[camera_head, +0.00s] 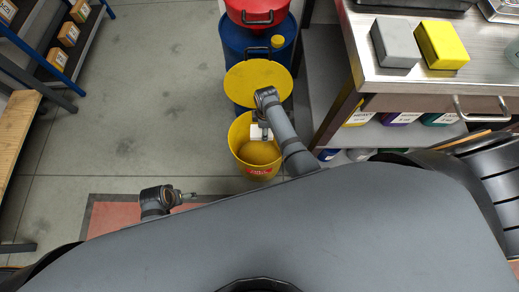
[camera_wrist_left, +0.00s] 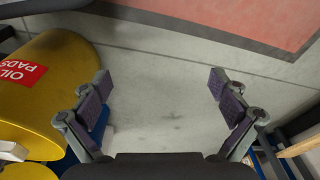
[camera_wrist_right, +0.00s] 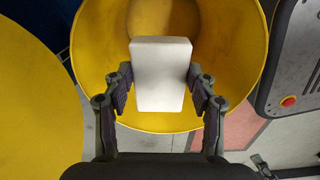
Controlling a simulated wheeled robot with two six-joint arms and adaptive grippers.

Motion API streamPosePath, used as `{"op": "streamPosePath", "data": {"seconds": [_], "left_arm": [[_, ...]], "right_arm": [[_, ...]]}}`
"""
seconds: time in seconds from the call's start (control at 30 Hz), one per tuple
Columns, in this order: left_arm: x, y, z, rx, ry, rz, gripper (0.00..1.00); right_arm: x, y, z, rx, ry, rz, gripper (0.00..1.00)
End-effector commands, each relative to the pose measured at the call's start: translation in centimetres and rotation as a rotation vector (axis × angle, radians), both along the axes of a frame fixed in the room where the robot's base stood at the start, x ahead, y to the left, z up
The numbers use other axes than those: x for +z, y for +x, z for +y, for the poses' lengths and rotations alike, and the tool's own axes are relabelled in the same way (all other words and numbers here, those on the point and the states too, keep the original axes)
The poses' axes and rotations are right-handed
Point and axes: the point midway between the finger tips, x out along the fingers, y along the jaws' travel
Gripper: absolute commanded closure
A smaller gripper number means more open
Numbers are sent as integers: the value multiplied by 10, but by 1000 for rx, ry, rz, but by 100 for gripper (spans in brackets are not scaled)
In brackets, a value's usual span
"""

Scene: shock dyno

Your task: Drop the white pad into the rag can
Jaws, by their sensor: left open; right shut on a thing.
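The white pad (camera_wrist_right: 161,75) is held between the fingers of my right gripper (camera_wrist_right: 160,88), seen in the right wrist view. In the head view the pad (camera_head: 258,132) shows over the mouth of the yellow rag can (camera_head: 250,167). The can is open, and its inside shows below the pad in the right wrist view. The yellow round lid (camera_head: 258,84) stands raised behind the can. My left gripper (camera_head: 188,195) is open and empty, low at the left; its spread fingers show in the left wrist view (camera_wrist_left: 170,95). The can's red label (camera_wrist_left: 20,75) also shows there.
A blue drum (camera_head: 235,40) and a red container (camera_head: 257,12) stand behind the can. A metal workbench (camera_head: 400,85) with a grey block (camera_head: 395,43) and a yellow block (camera_head: 441,45) is at the right. Open floor lies left of the can.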

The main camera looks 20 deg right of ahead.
Motion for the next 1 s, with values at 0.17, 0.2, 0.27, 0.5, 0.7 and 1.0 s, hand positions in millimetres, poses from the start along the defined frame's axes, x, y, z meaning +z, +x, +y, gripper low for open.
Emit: {"op": "streamPosePath", "data": {"seconds": [0.17,0.2,0.27,0.5,0.7,1.0], "left_arm": [[10,1,-3,-2,-5,3,2],[11,1,-3,-2,-5,3,2],[12,1,-3,-2,-5,3,2],[12,1,-3,-2,-5,3,2],[11,1,-3,-2,-6,3,2],[16,2,-2,-2,-4,2,2]], "right_arm": [[-3,0,0,0,0,0,72],[-3,0,0,0,0,0,72],[-3,0,0,0,0,0,72],[-3,0,0,0,0,0,33],[-3,0,0,0,0,0,16],[1,0,0,0,0,0,16]]}}
